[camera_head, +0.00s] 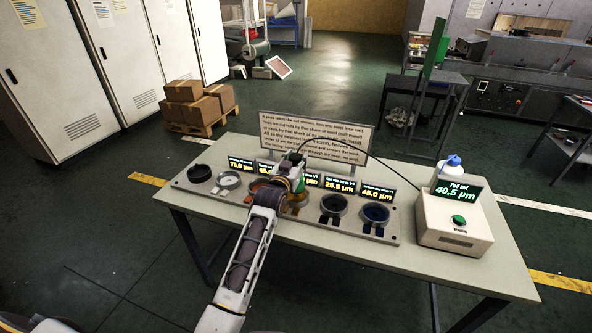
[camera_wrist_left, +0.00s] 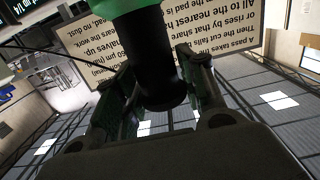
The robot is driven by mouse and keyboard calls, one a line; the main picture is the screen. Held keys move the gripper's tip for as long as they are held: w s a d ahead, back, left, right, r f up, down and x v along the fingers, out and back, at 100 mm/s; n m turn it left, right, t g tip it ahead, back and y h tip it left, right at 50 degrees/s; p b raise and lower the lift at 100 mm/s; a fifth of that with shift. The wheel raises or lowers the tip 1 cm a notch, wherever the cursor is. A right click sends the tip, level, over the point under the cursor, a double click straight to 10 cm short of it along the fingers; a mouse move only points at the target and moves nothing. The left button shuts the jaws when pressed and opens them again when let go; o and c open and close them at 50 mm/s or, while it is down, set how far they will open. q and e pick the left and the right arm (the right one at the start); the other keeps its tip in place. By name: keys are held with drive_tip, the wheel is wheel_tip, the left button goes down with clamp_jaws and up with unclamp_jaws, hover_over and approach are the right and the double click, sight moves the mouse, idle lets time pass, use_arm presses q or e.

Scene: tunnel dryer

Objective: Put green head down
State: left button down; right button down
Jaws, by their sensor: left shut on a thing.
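My left gripper (camera_head: 292,168) is above the row of cups on the table, in front of the text sign. In the left wrist view, its fingers (camera_wrist_left: 158,72) are on either side of a black round neck (camera_wrist_left: 160,88) and shut on it. The neck joins a green head (camera_wrist_left: 88,14) at the top edge of that view, mostly out of frame. My right gripper is not in view.
The table (camera_head: 460,272) carries a panel with several round cups, among them a black one (camera_head: 199,174) and a blue one (camera_head: 375,213), with small displays behind. The sign (camera_head: 335,136) stands behind.

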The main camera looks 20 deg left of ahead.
use_arm(q)
drive_tip(key=shift+r, duration=0.1)
drive_tip(key=shift+f, duration=1.85)
drive_tip(key=c, duration=0.9)
unclamp_jaws()
drive_tip(key=shift+f, duration=0.2)
drive_tip(key=shift+o, duration=0.2)
drive_tip(key=shift+r, duration=0.15)
drive_tip(key=s, duration=1.2)
drive_tip(key=shift+a+r, duration=0.2)
drive_tip(key=shift+r, duration=0.1)
